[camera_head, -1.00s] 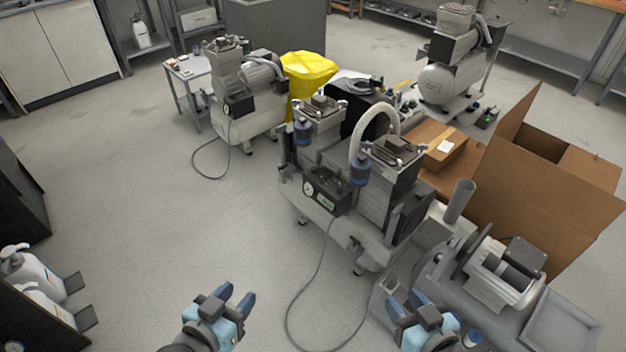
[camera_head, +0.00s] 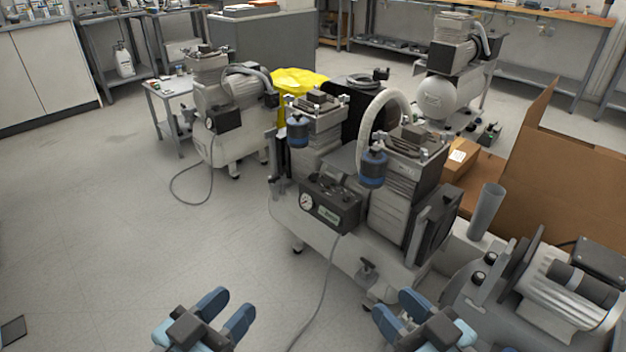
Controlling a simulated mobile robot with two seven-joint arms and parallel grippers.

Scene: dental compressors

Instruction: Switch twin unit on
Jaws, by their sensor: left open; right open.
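The twin unit (camera_head: 336,240) stands in the middle of the view, a white tank with two compressor heads joined by a pale curved hose. Its dark control box (camera_head: 330,203) faces me, with a round gauge at its left end and small controls on top. The setting of its switch is too small to tell. My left gripper (camera_head: 230,310) is open and empty, low in the view, in front of the unit and left of its cable. My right gripper (camera_head: 403,312) is open and empty, below the unit's right end. Both are apart from the control box.
A single compressor (camera_head: 225,115) stands behind on the left, beside a yellow cover (camera_head: 300,82). Another compressor (camera_head: 440,95) is at the back right. A motor unit (camera_head: 570,290) and a cardboard box (camera_head: 570,170) crowd the right. A cable (camera_head: 322,290) trails on the floor.

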